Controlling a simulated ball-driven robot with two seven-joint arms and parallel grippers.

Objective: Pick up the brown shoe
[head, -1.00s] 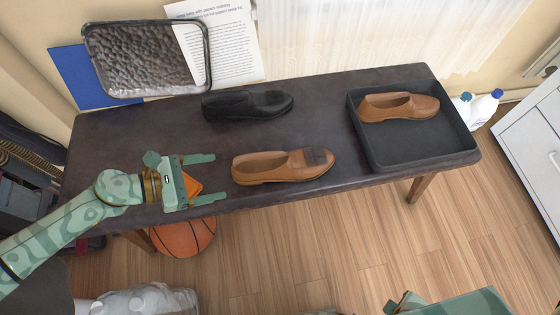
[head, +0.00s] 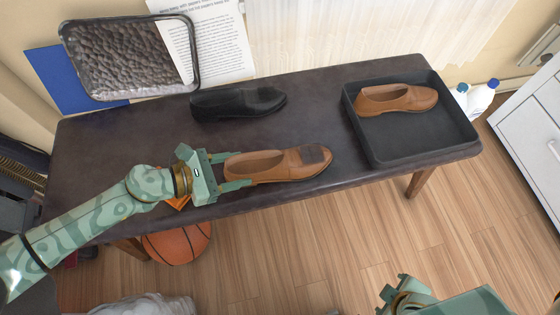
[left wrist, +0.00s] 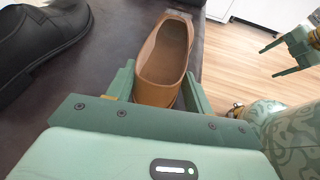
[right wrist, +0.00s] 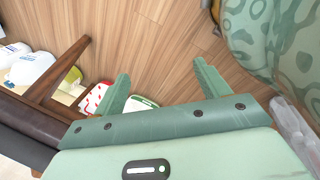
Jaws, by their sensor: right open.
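A brown shoe (head: 277,166) with a dark patch on its toe lies near the front edge of the dark bench, toe to the right. My left gripper (head: 235,170) is at its heel, with one finger on each side. In the left wrist view the heel end of the brown shoe (left wrist: 160,65) sits between the open fingers; whether they touch it is unclear. A second brown shoe (head: 396,98) lies in the dark tray (head: 415,145) at the right. My right gripper (right wrist: 162,75) is open and empty, low over the floor.
A black shoe (head: 238,103) lies behind the brown one on the bench (head: 120,150). An orange object (head: 180,202) is partly hidden under my left gripper. A basketball (head: 176,243) sits on the floor below the bench. White bottles (head: 482,97) stand behind the tray.

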